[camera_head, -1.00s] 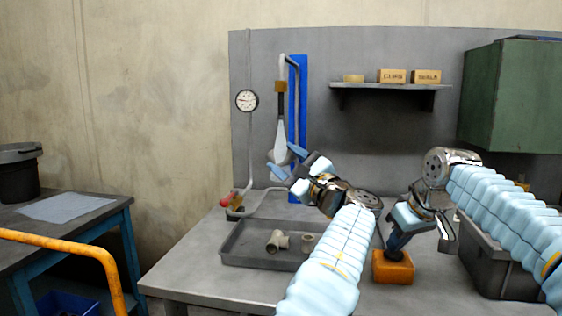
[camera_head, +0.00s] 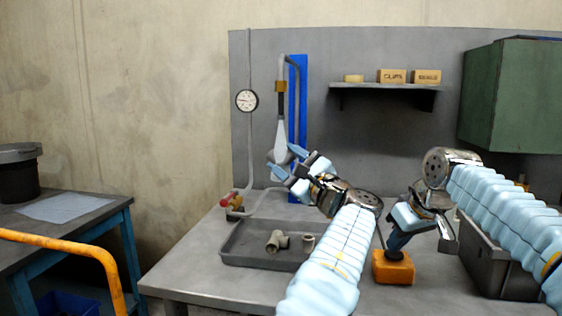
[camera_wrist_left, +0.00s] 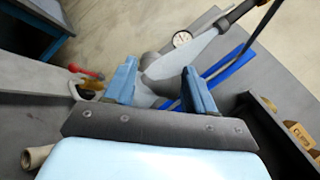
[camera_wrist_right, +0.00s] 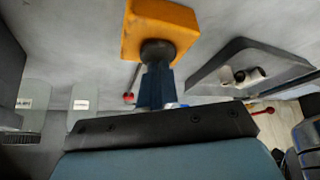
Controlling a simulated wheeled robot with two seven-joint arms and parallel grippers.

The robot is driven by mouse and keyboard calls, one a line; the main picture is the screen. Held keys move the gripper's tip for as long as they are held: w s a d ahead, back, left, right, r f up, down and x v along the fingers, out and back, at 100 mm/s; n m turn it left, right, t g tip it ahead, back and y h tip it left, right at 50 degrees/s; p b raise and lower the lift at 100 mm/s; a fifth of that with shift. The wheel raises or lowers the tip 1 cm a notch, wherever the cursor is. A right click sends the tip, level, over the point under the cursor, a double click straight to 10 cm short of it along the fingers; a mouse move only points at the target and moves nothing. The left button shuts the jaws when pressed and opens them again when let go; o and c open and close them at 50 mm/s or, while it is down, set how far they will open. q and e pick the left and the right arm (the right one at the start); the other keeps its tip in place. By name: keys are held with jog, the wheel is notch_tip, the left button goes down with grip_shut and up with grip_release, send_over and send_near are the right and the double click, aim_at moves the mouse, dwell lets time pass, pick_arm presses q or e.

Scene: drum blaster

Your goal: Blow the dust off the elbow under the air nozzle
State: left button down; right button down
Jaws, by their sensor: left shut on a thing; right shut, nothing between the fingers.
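The air nozzle (camera_head: 281,138) hangs upright, a pale tapered tip on a hose before the blue strip. My left gripper (camera_head: 287,166) is just under its tip, shut on a grey fitting that I take for the elbow. In the left wrist view the elbow (camera_wrist_left: 147,95) shows partly between the fingers, close to the nozzle (camera_wrist_left: 182,62). Any dust on it is too small to tell. My right gripper (camera_wrist_right: 157,88) is shut and empty, its fingertips down at the dark round top of an orange block (camera_head: 393,268). Whether they touch it I cannot tell.
A grey tray (camera_head: 235,256) on the bench holds a pale pipe fitting (camera_head: 276,241) and another one (camera_head: 308,242). A red-handled valve (camera_head: 229,200) sits at the bench's left, below a gauge (camera_head: 246,100). A dark bin (camera_head: 487,265) stands at right.

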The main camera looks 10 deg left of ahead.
notch_tip(320, 180, up, 7)
dwell(0.9)
